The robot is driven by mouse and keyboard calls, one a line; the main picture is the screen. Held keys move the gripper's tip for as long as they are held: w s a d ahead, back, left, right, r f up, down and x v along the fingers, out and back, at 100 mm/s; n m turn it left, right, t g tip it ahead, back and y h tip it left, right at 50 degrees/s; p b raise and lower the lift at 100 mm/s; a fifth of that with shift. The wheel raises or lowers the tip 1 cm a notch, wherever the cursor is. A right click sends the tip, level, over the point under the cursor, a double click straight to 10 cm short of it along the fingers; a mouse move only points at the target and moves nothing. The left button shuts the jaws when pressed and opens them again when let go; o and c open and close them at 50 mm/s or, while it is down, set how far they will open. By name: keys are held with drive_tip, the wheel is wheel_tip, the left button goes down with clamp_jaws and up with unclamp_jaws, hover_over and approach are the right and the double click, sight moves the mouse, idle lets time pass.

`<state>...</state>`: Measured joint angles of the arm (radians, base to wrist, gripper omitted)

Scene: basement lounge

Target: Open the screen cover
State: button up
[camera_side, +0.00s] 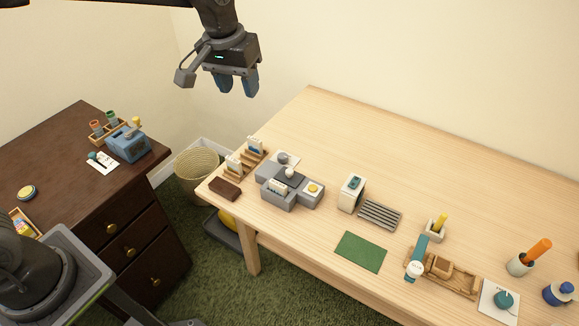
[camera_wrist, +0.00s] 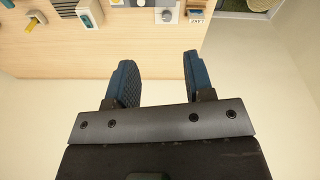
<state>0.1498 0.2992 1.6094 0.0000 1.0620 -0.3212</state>
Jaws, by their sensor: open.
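My gripper (camera_side: 237,84) hangs open and empty, high above the far left of the light wooden table, well apart from everything on it. In the wrist view its two blue fingers (camera_wrist: 159,62) are spread with nothing between them. A grey blocky device (camera_side: 291,198) with a white knob, a yellow button and a pale card stands on the table's left part. A white box (camera_side: 350,194) with a teal part on top stands to its right. I cannot tell for sure which piece is the screen cover.
A grey slatted rack (camera_side: 379,214), a green mat (camera_side: 361,251), a wooden stand (camera_side: 450,273) and cups with handles lie further right. A dark brown block (camera_side: 225,189) and card holders (camera_side: 240,163) sit at the left edge. The table's back is clear.

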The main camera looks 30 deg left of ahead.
drive_tip(key=n+g, duration=0.1)
drive_tip(key=g, duration=0.1)
hover_over(289, 170)
wheel_tip(289, 170, down, 14)
drive_tip(key=r, duration=0.1)
wheel_tip(289, 170, down, 15)
drive_tip(key=shift+d+r, duration=0.1)
drive_tip(key=shift+r, duration=0.1)
drive_tip(key=shift+c, duration=0.3)
clamp_jaws()
